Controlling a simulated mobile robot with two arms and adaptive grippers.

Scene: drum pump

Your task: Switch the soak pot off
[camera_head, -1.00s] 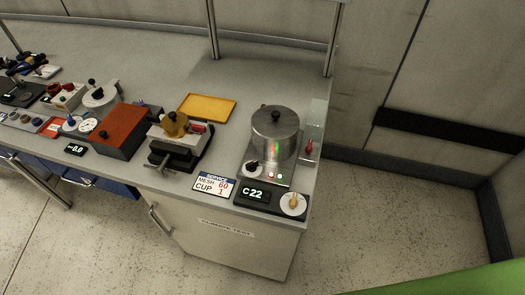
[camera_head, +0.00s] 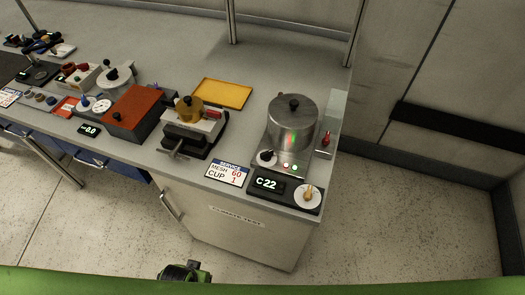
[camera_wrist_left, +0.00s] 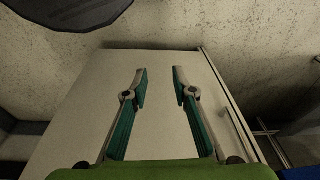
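The soak pot (camera_head: 293,122) is a shiny metal pot with a black lid knob, standing at the right end of the bench in the head view. Its base carries a black-and-white knob (camera_head: 266,158) and two small lit lamps (camera_head: 290,166). In front are a display (camera_head: 268,183) reading "C 22" and a white dial (camera_head: 308,197) with a tan handle. A red switch or lever (camera_head: 325,141) is right of the pot. My left gripper (camera_wrist_left: 160,75) is open and empty in the left wrist view, facing a pale cabinet panel. My right gripper is not in view.
A pale cabinet (camera_head: 230,236) is under the bench's right end. Floor to the right is clear.

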